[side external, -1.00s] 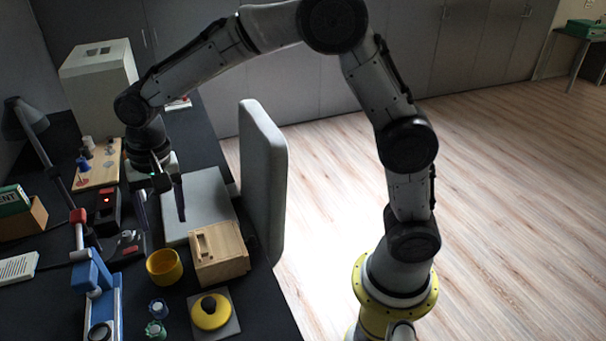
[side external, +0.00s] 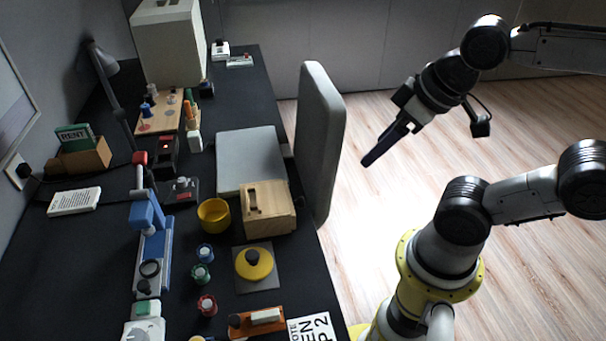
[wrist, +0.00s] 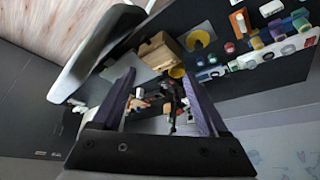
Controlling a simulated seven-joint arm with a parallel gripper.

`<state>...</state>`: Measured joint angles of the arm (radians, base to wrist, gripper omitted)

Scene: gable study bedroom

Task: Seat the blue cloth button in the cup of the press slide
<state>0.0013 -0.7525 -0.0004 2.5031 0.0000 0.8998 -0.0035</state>
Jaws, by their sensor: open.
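The blue cloth button (side external: 205,253) sits on the dark desk, in a row with a green one (side external: 201,275) and a red one (side external: 207,305). The blue and white press (side external: 153,240) with a red-knobbed lever stands left of them. Its slide has a dark round cup (side external: 150,268) that looks empty, though it is small here. My gripper (side external: 368,163) is out over the floor, right of the desk and well away from the button. In the wrist view my gripper (wrist: 160,74) has its two purple fingers apart with nothing held between them.
An upright grey chair back (side external: 320,145) rises at the desk's right edge. An orange-brown holder (side external: 242,326) lies in front.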

